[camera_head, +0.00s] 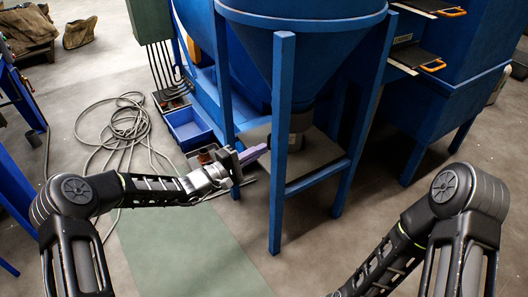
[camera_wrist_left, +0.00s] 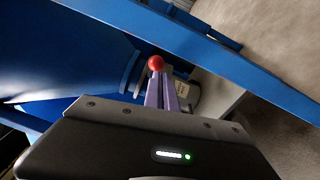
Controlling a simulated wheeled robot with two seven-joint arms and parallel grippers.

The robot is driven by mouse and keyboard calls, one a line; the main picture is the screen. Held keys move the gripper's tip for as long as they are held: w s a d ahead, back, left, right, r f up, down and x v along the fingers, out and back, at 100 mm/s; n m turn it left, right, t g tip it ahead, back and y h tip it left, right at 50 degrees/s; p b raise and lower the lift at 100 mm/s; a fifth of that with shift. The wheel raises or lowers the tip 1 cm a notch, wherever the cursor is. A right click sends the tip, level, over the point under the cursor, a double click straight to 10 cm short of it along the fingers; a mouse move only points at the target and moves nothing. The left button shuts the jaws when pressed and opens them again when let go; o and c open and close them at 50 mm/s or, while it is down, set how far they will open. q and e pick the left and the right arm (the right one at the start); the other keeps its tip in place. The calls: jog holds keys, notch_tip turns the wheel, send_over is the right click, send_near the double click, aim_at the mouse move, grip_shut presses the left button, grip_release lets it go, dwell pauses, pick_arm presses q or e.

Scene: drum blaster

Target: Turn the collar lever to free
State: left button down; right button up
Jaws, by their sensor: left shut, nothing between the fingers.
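The dark collar (camera_head: 299,124) sits at the bottom of the blue hopper (camera_head: 308,50), partly behind a blue frame post. The lever's red ball knob (camera_wrist_left: 155,63) shows in the left wrist view, right at the tips of my fingers; the picture does not settle whether they touch. The lever's shaft is hidden there, and I cannot make out the lever in the head view. My left gripper (camera_head: 262,150) has purple fingers, shut and empty, pointing at the collar from the left. Its fingers also show in the left wrist view (camera_wrist_left: 162,80). My right gripper is out of view.
Blue frame posts (camera_head: 281,150) and a low crossbar (camera_head: 318,178) stand close around the collar. A blue bin (camera_head: 190,129) and a coiled hose (camera_head: 122,125) lie on the floor at left. A green floor patch (camera_head: 185,250) in front is clear.

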pick_arm(q)
jog(key=s+a+p, duration=0.2)
jog(key=s, duration=0.8)
jog(key=shift+s+f+p, duration=0.15)
jog(key=shift+f+p, duration=0.2)
jog(key=shift+f, duration=0.05)
